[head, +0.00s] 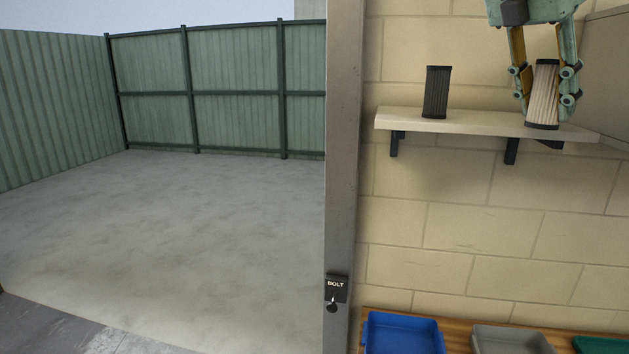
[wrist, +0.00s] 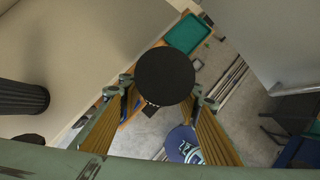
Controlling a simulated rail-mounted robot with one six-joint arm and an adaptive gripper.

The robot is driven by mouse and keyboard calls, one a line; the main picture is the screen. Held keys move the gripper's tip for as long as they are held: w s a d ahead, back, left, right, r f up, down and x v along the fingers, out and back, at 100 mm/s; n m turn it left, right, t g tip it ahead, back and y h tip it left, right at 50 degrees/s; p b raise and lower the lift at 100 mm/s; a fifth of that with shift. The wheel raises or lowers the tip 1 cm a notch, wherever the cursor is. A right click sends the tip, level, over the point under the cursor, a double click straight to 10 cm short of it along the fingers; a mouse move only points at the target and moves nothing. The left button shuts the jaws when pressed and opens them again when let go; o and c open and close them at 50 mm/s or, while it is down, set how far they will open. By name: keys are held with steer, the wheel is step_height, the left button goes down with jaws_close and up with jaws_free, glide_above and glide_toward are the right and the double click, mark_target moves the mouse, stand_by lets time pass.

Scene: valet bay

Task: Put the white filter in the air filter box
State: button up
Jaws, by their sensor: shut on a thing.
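The white filter (head: 543,92) is a pale pleated cylinder with black end caps. It is upright with a slight tilt between the fingers of my gripper (head: 546,108), which is shut on it. In the head view its lower cap overlaps the shelf's front edge; in the wrist view floor shows around its black end cap (wrist: 165,76), so it appears held clear of the shelf. A dark filter (head: 437,92) stands on the shelf to the left, and a dark ribbed cylinder shows in the wrist view (wrist: 20,98). I cannot identify the air filter box.
The pale wall shelf (head: 455,123) has bare room between the dark filter and my gripper. Below are a blue tray (head: 402,335), a grey tray (head: 510,340) and a green tray (head: 600,345) on a wooden bench. A grey panel (head: 608,65) stands close at right.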

steer(key=w+a+f+m+g+y, duration=0.15)
steer(key=a+f+m, duration=0.5)
steer(key=a, duration=1.55)
steer(key=w+a+f+m+g, duration=0.25)
steer(key=a+f, duration=0.75)
steer(key=a, duration=1.1)
steer(key=w+a+f+m+g, duration=0.1)
steer(key=a+f+m+g, duration=0.55)
steer(key=a, duration=1.55)
step_height(320, 180, down, 20)
steer(key=a+n+t+b, duration=0.1)
steer(key=t+b, duration=0.2)
steer(key=b, duration=1.3)
steer(key=shift+s+r+t, duration=0.15)
steer(key=shift+r+t, duration=0.1)
steer(key=shift+t, duration=0.1)
